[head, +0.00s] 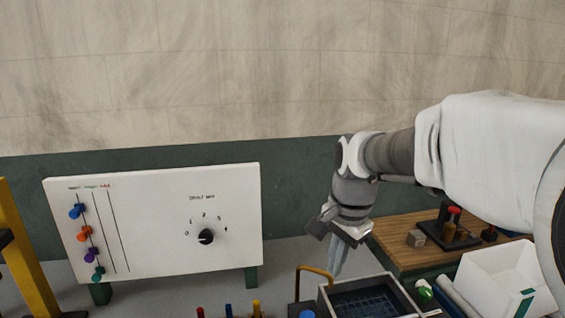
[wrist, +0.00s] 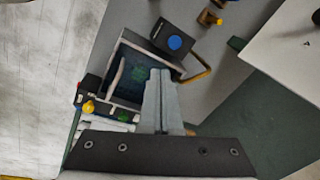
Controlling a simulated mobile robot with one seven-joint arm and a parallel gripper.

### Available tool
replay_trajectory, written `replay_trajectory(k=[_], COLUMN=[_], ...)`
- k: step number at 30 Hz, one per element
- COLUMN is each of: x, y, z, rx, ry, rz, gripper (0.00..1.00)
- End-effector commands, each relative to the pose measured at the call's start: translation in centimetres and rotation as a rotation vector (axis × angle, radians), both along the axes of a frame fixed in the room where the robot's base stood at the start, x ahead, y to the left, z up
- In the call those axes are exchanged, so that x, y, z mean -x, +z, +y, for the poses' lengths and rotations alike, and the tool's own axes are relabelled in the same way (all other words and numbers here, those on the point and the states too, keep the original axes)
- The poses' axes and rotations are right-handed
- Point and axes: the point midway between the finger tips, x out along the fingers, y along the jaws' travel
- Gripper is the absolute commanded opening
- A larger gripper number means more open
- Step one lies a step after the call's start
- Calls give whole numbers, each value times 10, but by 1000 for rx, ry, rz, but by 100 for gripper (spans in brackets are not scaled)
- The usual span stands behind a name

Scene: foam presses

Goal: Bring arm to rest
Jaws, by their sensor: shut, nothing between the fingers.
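My gripper (head: 338,262) hangs at the end of my white arm, right of centre in the head view, with its fingers pointing down. The fingers are shut and hold nothing; they also show in the wrist view (wrist: 160,75). The gripper is above and behind a dark open tray with a light rim (head: 326,299), which lies at the bottom edge of the head view. I cannot tell the exact height between the fingertips and the tray.
A white panel (head: 150,215) with coloured sliders and a black dial (head: 206,236) stands left. A wooden table (head: 400,250) and a white bin (head: 490,285) are at right. A yellow handle (head: 316,270) rises beside the tray. A yellow post (head: 25,250) stands far left.

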Motion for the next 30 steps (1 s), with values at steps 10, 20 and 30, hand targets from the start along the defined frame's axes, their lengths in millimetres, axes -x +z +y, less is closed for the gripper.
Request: replay_trajectory(k=[10,20,30], x=[93,161,176], y=[32,24,18], z=[-24,-37,-40], rx=[108,289,347], ry=[426,768,858], rz=[-195,-320,-342], gripper=[0,0,0])
